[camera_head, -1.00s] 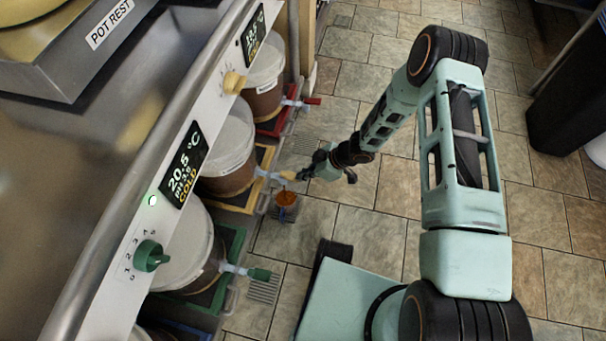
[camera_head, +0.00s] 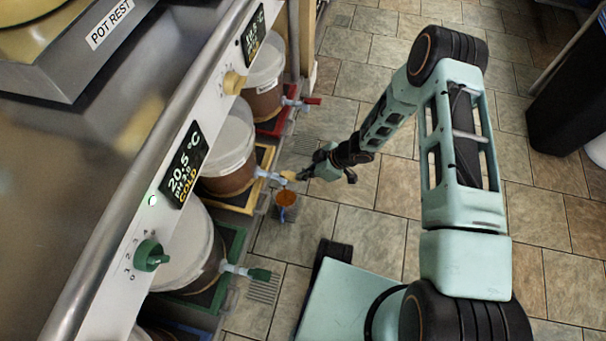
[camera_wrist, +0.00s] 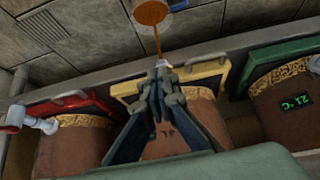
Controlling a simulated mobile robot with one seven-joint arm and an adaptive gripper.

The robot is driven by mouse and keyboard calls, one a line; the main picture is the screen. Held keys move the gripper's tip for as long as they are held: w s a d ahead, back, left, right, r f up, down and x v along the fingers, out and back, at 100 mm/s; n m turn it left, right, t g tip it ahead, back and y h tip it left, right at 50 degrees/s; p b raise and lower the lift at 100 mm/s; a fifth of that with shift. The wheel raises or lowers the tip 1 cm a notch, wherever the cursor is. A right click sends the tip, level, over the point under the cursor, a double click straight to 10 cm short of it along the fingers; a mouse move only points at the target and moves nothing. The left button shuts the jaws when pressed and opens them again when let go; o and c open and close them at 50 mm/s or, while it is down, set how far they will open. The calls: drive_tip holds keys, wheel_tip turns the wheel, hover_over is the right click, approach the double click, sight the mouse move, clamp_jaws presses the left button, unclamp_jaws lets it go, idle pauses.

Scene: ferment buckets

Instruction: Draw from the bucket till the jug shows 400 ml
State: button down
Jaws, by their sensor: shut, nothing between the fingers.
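The middle bucket (camera_head: 228,160) holds brown liquid and stands in the yellow-framed bay. Its pale tap (camera_head: 268,176) has a yellow handle (camera_head: 288,175). The jug (camera_head: 286,199) is below the tap, with orange-brown liquid inside and a blue part at its side. In the wrist view the jug (camera_wrist: 150,12) is at the top edge, and a thin brown stream (camera_wrist: 157,42) runs between tap and jug. My gripper (camera_head: 303,176) is shut and empty, close beside the tap handle; contact cannot be told. In the wrist view its fingers (camera_wrist: 161,75) hide most of the tap. The jug's scale is not readable.
A red-framed bucket (camera_head: 264,85) and a green-framed bucket (camera_head: 183,250) stand on either side, each with its own tap. The counter edge with knobs and displays overhangs them. A black bin (camera_head: 570,95) stands at right.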

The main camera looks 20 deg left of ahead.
drive_tip(key=shift+r, duration=0.15)
drive_tip(key=shift+r+p, duration=0.6)
drive_tip(key=shift+r, duration=0.05)
drive_tip(key=shift+r, duration=0.3)
drive_tip(key=a+r+p+v, duration=0.1)
drive_tip(key=p+v, duration=0.5)
drive_tip(key=v, duration=0.6)
drive_tip(key=shift+a+r, duration=0.2)
drive_tip(key=shift+r, duration=0.1)
drive_tip(key=shift+s, duration=0.1)
